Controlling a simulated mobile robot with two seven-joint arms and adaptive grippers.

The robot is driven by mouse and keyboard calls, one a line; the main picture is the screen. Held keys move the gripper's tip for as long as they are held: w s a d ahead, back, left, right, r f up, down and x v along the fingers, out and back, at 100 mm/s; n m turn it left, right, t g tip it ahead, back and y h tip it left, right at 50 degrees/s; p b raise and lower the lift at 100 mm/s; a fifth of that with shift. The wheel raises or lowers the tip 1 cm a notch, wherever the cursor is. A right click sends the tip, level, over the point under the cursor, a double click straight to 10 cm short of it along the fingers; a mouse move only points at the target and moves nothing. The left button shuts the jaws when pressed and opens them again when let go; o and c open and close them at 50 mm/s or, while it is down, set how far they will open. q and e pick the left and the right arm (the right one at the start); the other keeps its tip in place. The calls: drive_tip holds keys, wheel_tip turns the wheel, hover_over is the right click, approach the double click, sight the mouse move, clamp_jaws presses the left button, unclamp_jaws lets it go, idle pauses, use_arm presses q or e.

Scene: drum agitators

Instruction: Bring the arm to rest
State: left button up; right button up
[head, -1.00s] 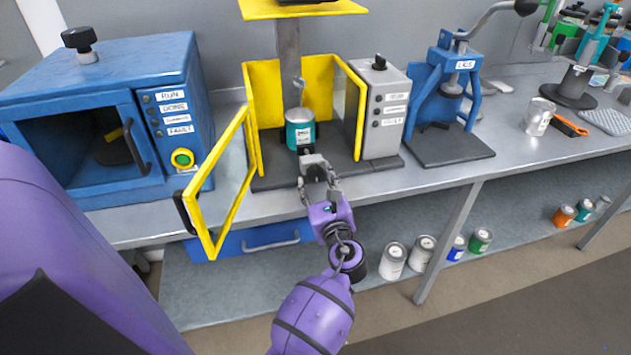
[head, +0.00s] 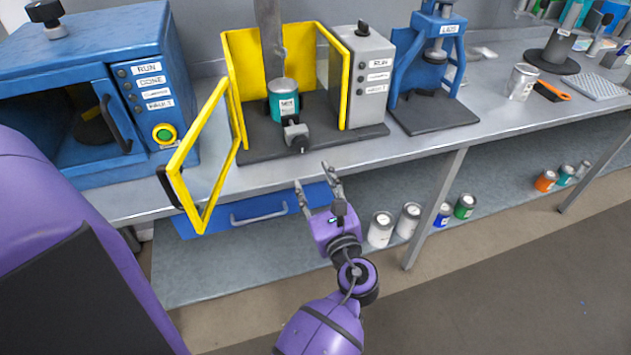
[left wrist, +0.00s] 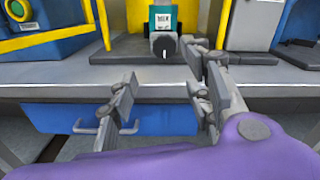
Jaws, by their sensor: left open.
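My left gripper (head: 313,178) is open and empty, just in front of the bench's front edge, with its fingers pointing toward the yellow-guarded machine (head: 238,60). In the left wrist view its two fingers (left wrist: 160,92) stand apart with nothing between them. A teal and silver can (head: 284,100) stands upright inside the yellow guard. A grey block with a dark knob (head: 297,137) sits in front of the can, apart from the fingers. The yellow-framed door (head: 203,155) of the guard hangs open to the left. My right gripper is not in view.
A blue oven-like cabinet (head: 150,45) stands left and a blue press (head: 435,70) right. A blue drawer (head: 262,208) is under the bench. Several cans, including a white one (head: 380,230), stand on the lower shelf (head: 215,265). The floor in front is clear.

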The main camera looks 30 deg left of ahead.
use_arm(q)
drive_tip(key=s+d+f+n+h+p, duration=0.1)
drive_tip(key=s+d+f+n+h, duration=0.1)
drive_tip(key=d+f+n+h, duration=0.4)
drive_tip(key=s+d+f+n+h, duration=0.15)
drive_tip(key=f+n+h, duration=0.25)
drive_tip(key=f+n, duration=0.4)
drive_tip(key=s+f+n+g+h+p, duration=0.1)
drive_tip(key=s+f+n, duration=0.3)
drive_tip(key=s, duration=0.9)
drive_tip(key=s+f+n+g+h+p, duration=0.1)
drive_tip(key=s+f+n, duration=0.4)
drive_tip(key=s, duration=0.8)
drive_tip(key=shift+d+f+g+h+p, duration=0.35)
drive_tip(key=shift+d+g+h, duration=0.15)
drive_tip(key=shift+h, duration=0.6)
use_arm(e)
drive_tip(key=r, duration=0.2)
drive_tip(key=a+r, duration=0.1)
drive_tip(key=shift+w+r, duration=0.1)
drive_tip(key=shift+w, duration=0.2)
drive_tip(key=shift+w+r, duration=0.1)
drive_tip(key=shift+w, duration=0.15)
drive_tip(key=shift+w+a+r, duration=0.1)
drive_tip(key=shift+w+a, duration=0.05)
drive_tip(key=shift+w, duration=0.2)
